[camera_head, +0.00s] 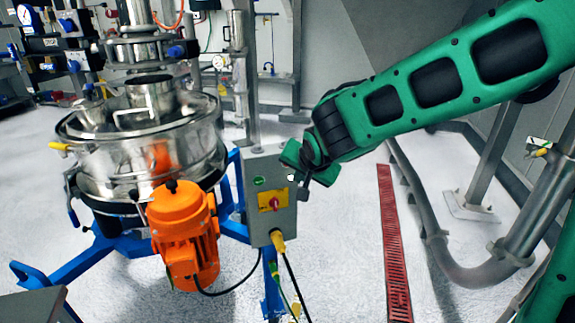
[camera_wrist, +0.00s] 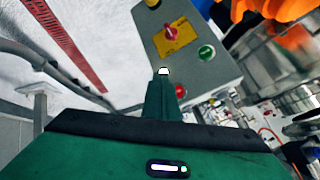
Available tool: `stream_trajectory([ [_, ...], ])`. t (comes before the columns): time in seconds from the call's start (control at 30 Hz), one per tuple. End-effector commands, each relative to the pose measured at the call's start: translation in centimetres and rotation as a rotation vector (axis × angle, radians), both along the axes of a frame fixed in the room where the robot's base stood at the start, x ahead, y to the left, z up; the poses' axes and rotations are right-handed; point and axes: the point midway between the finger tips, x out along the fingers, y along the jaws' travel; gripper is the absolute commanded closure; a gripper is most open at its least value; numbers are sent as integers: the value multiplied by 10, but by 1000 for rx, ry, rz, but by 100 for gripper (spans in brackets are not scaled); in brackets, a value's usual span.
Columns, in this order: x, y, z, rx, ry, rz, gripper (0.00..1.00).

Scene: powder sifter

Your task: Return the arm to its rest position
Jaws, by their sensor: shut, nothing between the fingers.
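My green arm (camera_head: 440,85) reaches in from the upper right in the head view. My gripper (camera_head: 291,176) is at its end, in front of the right edge of the grey control box (camera_head: 267,220). In the wrist view my gripper (camera_wrist: 164,72) is shut and empty, its closed tip pointing toward the control box (camera_wrist: 190,65). The box carries a red knob on a yellow plate (camera_wrist: 172,37), a green button (camera_wrist: 207,52) and a red button (camera_wrist: 180,91). I cannot tell whether the fingertip touches the box.
The steel sifter (camera_head: 140,150) stands on a blue frame (camera_head: 75,262) at left, with an orange motor (camera_head: 183,235) in front. A red floor grate (camera_head: 393,245) and grey pipes (camera_head: 480,272) lie at right. Open floor shows between the box and the grate.

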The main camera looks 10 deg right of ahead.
Motion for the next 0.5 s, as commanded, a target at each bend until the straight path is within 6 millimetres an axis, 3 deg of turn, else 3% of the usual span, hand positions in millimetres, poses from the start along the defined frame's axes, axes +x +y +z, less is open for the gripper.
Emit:
stream_trajectory([
  [0.27,-1,-9,0,-9,8,-8,100],
  [0.37,-8,-40,0,-44,38,-30,100],
  [0.5,-36,-114,-2,-122,133,-76,100],
])
